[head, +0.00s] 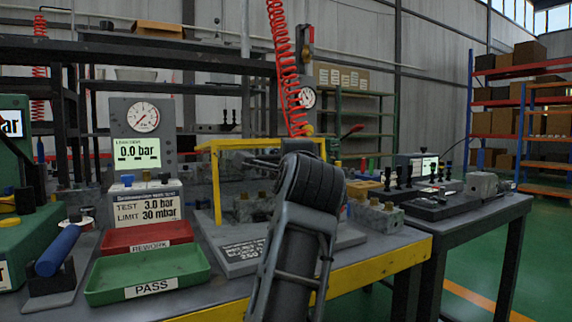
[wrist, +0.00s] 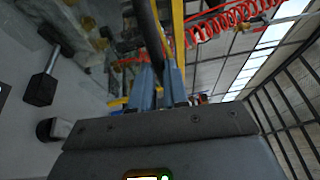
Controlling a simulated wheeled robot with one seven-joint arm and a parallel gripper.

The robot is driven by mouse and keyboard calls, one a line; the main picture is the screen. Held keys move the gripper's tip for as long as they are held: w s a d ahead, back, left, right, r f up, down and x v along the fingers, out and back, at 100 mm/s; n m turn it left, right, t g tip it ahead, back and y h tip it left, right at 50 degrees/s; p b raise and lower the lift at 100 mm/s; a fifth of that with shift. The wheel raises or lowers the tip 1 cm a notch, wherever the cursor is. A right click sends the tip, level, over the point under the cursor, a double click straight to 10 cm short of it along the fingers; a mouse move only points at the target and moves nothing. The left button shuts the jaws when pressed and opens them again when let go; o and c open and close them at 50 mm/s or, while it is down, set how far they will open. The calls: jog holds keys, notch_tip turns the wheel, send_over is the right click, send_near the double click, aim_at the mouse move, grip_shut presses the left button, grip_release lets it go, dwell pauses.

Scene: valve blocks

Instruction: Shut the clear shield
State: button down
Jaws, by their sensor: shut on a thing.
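The clear shield has a yellow frame (head: 216,185) and stands over the grey test fixture (head: 242,262) on the bench. Its see-through panel is hard to make out, and my arm hides its right part, so I cannot tell how far it is open. In the wrist view, my gripper (wrist: 160,88) has its two blue-grey fingers shut on a dark bar (wrist: 150,30), which looks like the shield's handle. The yellow frame (wrist: 178,35) runs just beside that bar. In the head view my arm mostly hides the gripper. Valve blocks (head: 252,208) sit under and beside the frame.
A green PASS tray (head: 147,290) and red REWORK tray (head: 147,237) lie left of the fixture. A gauge panel (head: 142,135) stands behind them. A red coiled hose (head: 284,65) hangs above the shield. Another bench (head: 455,211) with parts stands at right.

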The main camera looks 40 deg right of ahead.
jog(key=shift+s+a+f+b, duration=0.1)
jog(key=shift+s+f+b, duration=0.15)
jog(key=shift+f+b, duration=0.35)
jog(key=shift+s+f+b, duration=0.25)
jog(key=shift+f+b, duration=0.1)
jog(key=shift+f, duration=0.45)
jog(key=shift+s+a+f+b, duration=0.1)
jog(key=shift+s+f+b, duration=0.15)
jog(key=shift+f+b, duration=0.35)
jog(key=shift+d+f, duration=0.1)
jog(key=shift+f, duration=0.1)
jog(key=c, duration=1.2)
grip_release()
jog(key=shift+o, duration=0.4)
jog(key=shift+r, duration=0.15)
jog(key=shift+r, duration=0.1)
